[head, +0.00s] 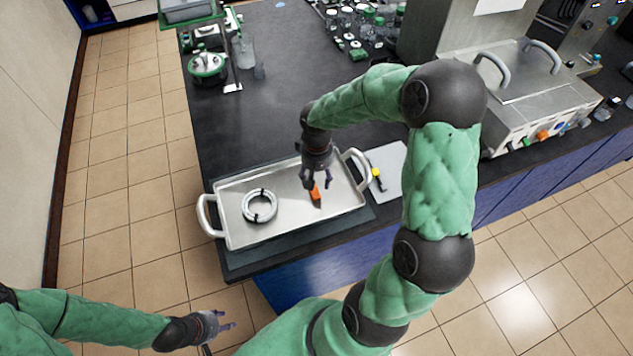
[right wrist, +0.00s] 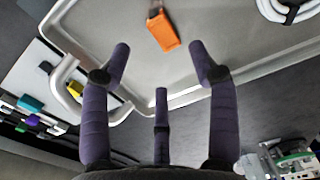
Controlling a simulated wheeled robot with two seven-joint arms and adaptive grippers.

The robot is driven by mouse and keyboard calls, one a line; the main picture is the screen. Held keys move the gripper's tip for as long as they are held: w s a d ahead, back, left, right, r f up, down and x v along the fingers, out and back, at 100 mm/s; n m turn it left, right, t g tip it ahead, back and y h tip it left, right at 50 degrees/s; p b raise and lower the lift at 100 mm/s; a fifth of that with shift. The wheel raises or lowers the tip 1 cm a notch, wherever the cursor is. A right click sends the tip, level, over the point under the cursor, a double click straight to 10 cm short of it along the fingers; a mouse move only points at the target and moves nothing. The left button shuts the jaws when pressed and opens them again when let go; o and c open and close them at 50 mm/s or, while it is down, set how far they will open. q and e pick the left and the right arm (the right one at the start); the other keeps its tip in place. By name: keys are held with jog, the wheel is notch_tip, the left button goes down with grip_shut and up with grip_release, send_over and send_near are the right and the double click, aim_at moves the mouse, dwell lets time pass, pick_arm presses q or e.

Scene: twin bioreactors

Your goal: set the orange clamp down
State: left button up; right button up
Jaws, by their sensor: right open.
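The orange clamp (head: 316,194) lies on the floor of the metal tray (head: 285,231), right of its middle. In the right wrist view the clamp (right wrist: 163,31) lies flat, beyond the fingertips and apart from them. My right gripper (head: 318,183) is over the tray, just above the clamp. Its three purple fingers (right wrist: 160,65) are spread, with nothing between them. My left gripper (head: 227,319) is low at the left, away from the bench and over the floor, with its fingers apart and empty.
A coil of white tubing (head: 246,209) with black ties lies in the tray's left half. A pale board (head: 391,165) with a yellow item is right of the tray. Glassware and small bottles (head: 352,20) stand at the back. The bench left of centre (head: 270,110) is clear.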

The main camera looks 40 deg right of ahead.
jog(key=shift+r+p, duration=0.45)
jog(key=shift+r, duration=2.25)
